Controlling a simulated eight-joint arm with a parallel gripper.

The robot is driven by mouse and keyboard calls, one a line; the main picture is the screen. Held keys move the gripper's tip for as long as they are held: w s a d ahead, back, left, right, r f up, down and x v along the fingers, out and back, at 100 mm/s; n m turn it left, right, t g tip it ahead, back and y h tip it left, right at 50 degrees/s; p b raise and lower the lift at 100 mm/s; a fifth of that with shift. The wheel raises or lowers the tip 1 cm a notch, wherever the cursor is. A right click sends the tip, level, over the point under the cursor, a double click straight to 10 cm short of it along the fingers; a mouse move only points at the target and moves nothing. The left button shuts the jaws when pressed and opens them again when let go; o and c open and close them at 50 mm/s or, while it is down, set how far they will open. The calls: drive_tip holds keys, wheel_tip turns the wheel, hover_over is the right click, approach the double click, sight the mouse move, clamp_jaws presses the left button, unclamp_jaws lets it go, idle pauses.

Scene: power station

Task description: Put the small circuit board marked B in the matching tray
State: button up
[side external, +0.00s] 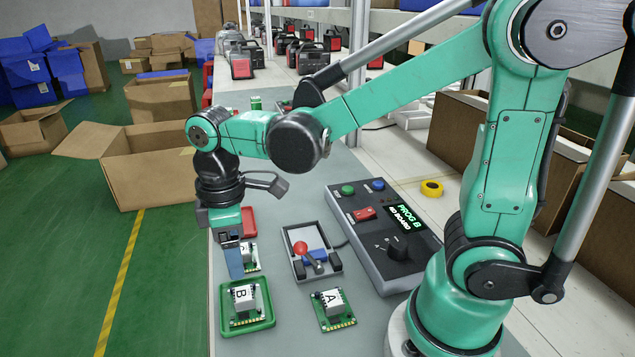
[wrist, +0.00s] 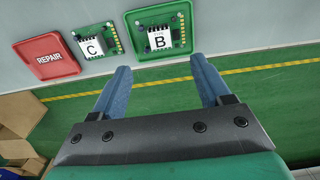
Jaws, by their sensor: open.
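The circuit board marked B (side external: 244,299) lies inside the green tray (side external: 266,323) at the near left of the bench. In the wrist view, board B (wrist: 160,39) again sits within the green tray's rim (wrist: 190,38). Any wording on the tray floor is hidden under the board. My gripper (side external: 235,275) hangs above the bench beside board C, behind the green tray. In the wrist view my gripper's (wrist: 158,68) blue fingers are spread, with nothing between them, and board B is beyond the tips.
Board C (wrist: 95,46) lies between the green tray and the red REPAIR tray (wrist: 48,57). Board A (side external: 333,309) lies right of the green tray. A red-knobbed lever fixture (side external: 310,253) and a control box (side external: 385,240) reading "PROG B NO BOARD" stand farther right.

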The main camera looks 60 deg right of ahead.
drive_tip(key=s+d+r+m+t, duration=0.2)
drive_tip(key=d+r+m+t, duration=0.1)
drive_tip(key=d+m+t, duration=0.2)
drive_tip(key=m+t, duration=0.2)
drive_tip(key=m, duration=0.2)
drive_tip(key=shift+s+d+r, duration=0.15)
drive_tip(key=shift+d+r, duration=0.05)
drive_tip(key=shift+d, duration=0.1)
